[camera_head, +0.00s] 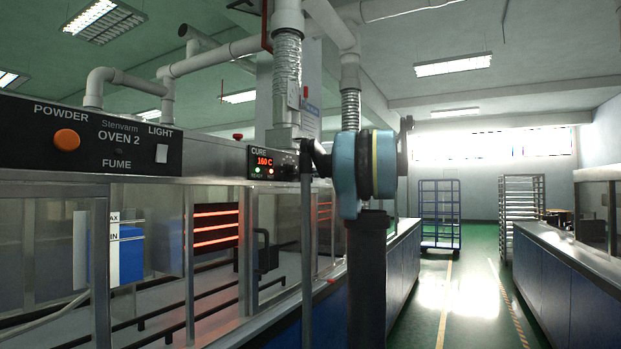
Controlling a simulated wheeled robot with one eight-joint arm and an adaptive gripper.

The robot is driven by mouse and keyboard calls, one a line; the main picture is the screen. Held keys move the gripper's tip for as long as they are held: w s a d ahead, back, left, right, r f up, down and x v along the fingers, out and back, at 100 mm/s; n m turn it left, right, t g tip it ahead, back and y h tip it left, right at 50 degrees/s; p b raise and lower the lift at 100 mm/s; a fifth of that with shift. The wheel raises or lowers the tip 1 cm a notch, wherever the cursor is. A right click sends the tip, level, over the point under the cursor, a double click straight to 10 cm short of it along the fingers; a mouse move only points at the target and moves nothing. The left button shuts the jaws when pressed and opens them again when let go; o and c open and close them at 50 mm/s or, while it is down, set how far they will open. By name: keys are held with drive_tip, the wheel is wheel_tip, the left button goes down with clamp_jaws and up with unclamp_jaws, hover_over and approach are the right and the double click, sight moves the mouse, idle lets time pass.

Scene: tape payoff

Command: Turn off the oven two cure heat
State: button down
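Oven 2 (92,175) is the long metal and glass line on the left. Its small black CURE panel (258,153) reads 160 C in red, above a lit green lamp and a lit red lamp. Inside, the heater bars (216,231) glow orange-red. My arm stands in front of the panel's right side. A dark end piece (317,158), possibly my gripper, is beside the panel's right edge. I cannot tell whether it touches the panel. The fingers cannot be made out, and any control at that edge is hidden.
The near panel has an orange POWDER knob (67,140) and a white LIGHT switch (162,153). A flexible duct (288,78) rises behind the CURE panel. A blue trolley (440,214) and a rack (522,206) stand at the back. The green aisle (470,300) is clear.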

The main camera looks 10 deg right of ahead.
drive_tip(key=shift+f, duration=0.1)
drive_tip(key=f+v, duration=0.3)
drive_tip(key=v, duration=1)
drive_tip(key=shift+s+d, duration=0.2)
drive_tip(key=shift+d, duration=0.05)
drive_tip(key=shift+a, duration=0.1)
